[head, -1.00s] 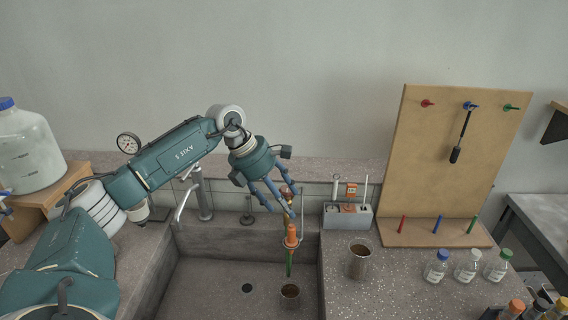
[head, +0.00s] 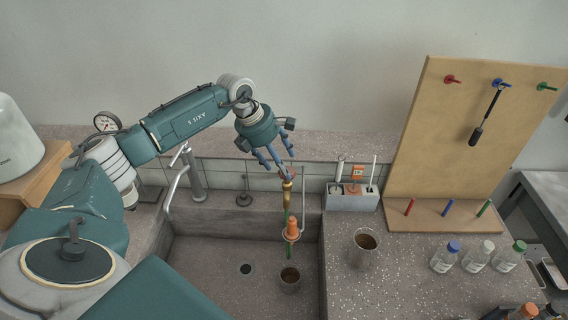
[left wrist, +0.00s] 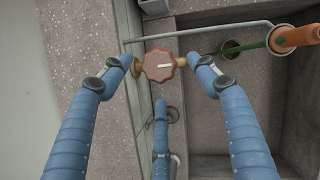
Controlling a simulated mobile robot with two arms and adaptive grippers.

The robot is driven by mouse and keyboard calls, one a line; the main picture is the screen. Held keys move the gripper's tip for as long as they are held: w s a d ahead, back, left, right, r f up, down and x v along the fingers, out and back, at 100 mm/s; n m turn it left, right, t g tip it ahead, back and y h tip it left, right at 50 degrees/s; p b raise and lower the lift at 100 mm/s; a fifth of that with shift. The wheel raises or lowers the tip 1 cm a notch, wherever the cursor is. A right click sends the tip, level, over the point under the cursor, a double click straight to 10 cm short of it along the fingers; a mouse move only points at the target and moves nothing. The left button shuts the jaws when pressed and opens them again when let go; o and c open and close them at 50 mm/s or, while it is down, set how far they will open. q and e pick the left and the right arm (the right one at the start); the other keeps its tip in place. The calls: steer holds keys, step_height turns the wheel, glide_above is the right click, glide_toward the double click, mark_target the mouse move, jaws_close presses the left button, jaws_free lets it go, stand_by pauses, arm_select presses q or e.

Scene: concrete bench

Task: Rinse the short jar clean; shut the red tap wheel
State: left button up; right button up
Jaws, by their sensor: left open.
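The red tap wheel (left wrist: 159,66) is in the left wrist view, with brass fittings at both sides. My left gripper (left wrist: 160,75) is open, its blue fingers on either side of the wheel; I cannot tell whether they touch it. In the head view the gripper (head: 276,168) is above the brass tap body (head: 287,196), and the wheel is mostly hidden. A thin green line runs from nozzle to jar. My right gripper is not in view.
The sink (head: 205,262) has a drain and a grey faucet (head: 194,172) at its back left. A grey rack (head: 350,202), capped bottles (head: 476,257) and a wooden pegboard (head: 450,140) are at the right.

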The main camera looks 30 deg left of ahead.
arm_select(q)
steer(key=shift+x, duration=1.2)
steer(key=shift+w+d+f+p, duration=0.1)
steer(key=shift+w+f+p, duration=0.05)
steer(key=shift+f+p, duration=0.2)
steer(key=shift+c, duration=0.3)
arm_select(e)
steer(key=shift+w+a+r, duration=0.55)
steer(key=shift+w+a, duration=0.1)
arm_select(q)
steer(key=c, duration=1.1)
steer(key=shift+c, duration=0.2)
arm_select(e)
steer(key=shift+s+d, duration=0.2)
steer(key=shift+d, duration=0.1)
